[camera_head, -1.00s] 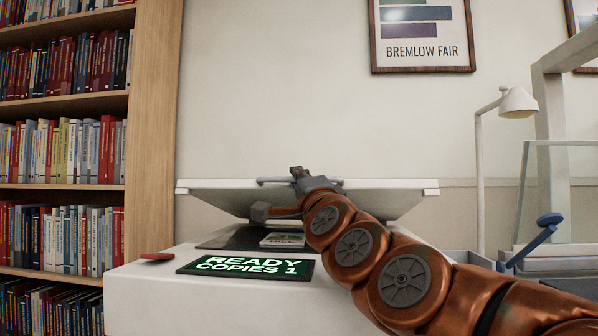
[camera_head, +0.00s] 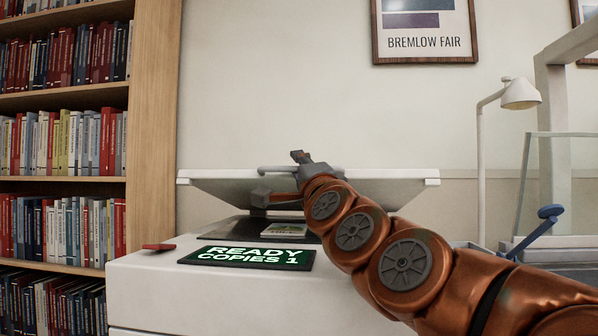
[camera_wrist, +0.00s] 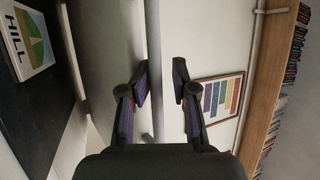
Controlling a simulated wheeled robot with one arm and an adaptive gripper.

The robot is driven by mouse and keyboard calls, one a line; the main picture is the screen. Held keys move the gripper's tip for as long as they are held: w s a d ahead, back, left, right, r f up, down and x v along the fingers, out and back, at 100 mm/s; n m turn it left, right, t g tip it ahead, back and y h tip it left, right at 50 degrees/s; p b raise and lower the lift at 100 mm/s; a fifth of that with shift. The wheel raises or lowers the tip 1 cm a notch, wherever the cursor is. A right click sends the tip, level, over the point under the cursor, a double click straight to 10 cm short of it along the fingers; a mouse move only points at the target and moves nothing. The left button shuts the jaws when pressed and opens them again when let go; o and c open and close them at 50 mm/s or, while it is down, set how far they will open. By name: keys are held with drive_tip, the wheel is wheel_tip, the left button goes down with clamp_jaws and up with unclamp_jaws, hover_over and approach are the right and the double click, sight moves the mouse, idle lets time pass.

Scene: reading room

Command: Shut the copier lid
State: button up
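The copier (camera_head: 150,290) stands ahead with its lid (camera_head: 225,187) raised partway, tilted over the dark glass (camera_head: 230,230). A handle bar (camera_head: 275,169) runs along the lid's front edge. My gripper (camera_head: 283,176) is at that edge, one finger above and one below it. The wrist view shows my gripper (camera_wrist: 161,83) open, its fingers apart on either side of the lid's pale edge (camera_wrist: 153,50). Whether a finger touches the lid I cannot tell. A booklet marked HILL (camera_wrist: 27,35) lies on the glass, partly hidden by my arm in the head view.
The copier's display (camera_head: 245,257) reads READY, COPIES 1. A small red item (camera_head: 159,247) lies on the copier's left. A bookcase (camera_head: 155,120) stands left. A lamp (camera_head: 520,94) and a blue-handled device (camera_head: 540,225) are at the right.

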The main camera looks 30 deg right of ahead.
drive_tip(key=r, duration=0.8)
drive_tip(key=shift+s+r, duration=0.15)
drive_tip(key=shift+s, duration=0.05)
drive_tip(key=shift+w+r, duration=0.15)
drive_tip(key=shift+r, duration=0.35)
